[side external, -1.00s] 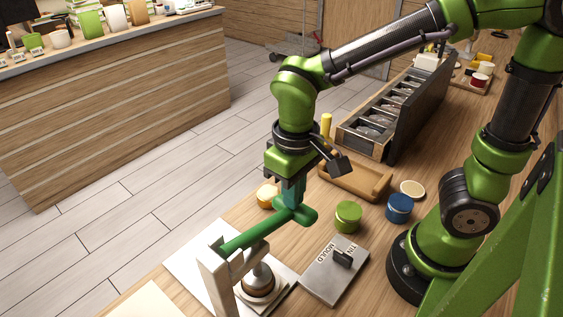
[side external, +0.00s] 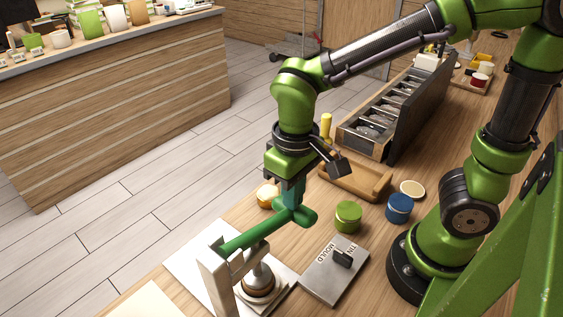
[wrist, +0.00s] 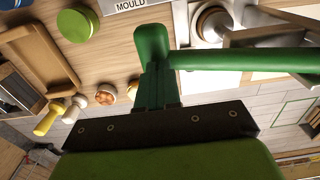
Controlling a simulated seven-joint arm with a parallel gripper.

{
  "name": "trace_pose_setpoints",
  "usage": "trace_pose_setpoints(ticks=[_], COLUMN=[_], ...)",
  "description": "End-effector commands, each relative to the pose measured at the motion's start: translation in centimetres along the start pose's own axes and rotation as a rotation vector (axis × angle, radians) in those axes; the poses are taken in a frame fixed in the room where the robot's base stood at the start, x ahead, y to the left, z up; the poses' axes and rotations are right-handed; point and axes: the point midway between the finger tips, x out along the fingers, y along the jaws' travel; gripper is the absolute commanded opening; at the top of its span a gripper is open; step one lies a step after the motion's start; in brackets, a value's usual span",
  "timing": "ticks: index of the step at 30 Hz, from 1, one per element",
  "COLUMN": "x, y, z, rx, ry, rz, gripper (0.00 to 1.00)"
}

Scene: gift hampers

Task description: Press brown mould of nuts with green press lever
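The green press lever (side external: 255,236) slopes out from the metal press frame (side external: 216,275) and ends in a rounded crossbar handle (side external: 304,214). My gripper (side external: 292,192) points down and its fingers are closed together on this handle. The wrist view shows the fingers (wrist: 158,88) against the green handle (wrist: 151,45). The brown mould (side external: 258,290) sits on the press base, under the metal plunger (side external: 261,272), and is partly hidden by it. The mould's rim also shows in the wrist view (wrist: 212,20). I cannot see the nuts.
A grey tin-mould plate (side external: 334,270) with a black knob lies right of the press. A wooden tray (side external: 357,182) and a compartment rack (side external: 387,116) are behind.

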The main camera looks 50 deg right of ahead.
Motion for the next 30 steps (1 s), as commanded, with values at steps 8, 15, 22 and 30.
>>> trace_pose_setpoints(ticks=[8,15,22,30], x=[-1.2,-3.0,-4.6,-6.6], y=[0.3,0.1,0.1,0.1], z=[0.0,0.0,0.0,0.0], rx=[0.0,-0.001,-0.001,-0.001], ry=[-0.005,-0.003,-0.003,-0.001], rz=[0.008,0.004,0.004,0.003], gripper=[0.0,0.0,0.0,0.0])
